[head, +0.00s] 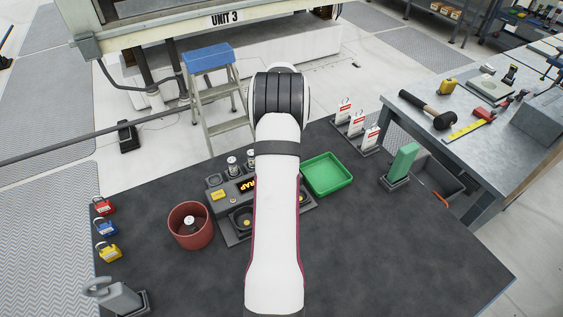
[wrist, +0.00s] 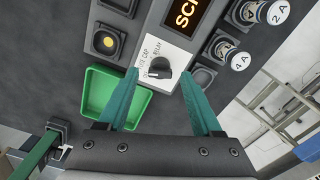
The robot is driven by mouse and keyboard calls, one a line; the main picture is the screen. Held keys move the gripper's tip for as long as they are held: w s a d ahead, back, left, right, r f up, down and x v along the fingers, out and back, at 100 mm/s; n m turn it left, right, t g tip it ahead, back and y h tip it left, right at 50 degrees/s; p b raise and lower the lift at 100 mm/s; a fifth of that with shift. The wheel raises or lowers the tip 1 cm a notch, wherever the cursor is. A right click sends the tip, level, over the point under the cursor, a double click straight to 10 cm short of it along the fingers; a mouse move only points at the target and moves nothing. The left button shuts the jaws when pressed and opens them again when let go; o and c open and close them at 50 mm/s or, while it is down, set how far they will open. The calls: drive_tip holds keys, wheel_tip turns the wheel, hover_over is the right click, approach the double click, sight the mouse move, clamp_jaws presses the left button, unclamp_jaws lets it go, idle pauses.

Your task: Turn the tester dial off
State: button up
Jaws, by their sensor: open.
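The tester dial (wrist: 159,66) is a round black knob on a white plate with black lettering, seen in the wrist view. Its pointer setting is too small to read surely. My gripper (wrist: 158,74) has two teal fingers, spread apart, with the dial between or just beyond their tips. I cannot tell whether they touch it. The tester (head: 241,228) is a dark box on the bench in the head view, partly hidden by my arm, which also hides the dial and gripper. Its lit amber display (wrist: 189,12) shows partial letters in the wrist view.
A green tray (head: 327,175) lies right of the tester, and a red-brown bin (head: 190,226) stands left. Coloured padlocks (head: 107,227) line the bench's left edge. A green block (head: 402,162) stands at right.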

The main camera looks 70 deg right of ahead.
drive_tip(key=shift+f, duration=1.1)
drive_tip(key=shift+c, duration=0.4)
clamp_jaws()
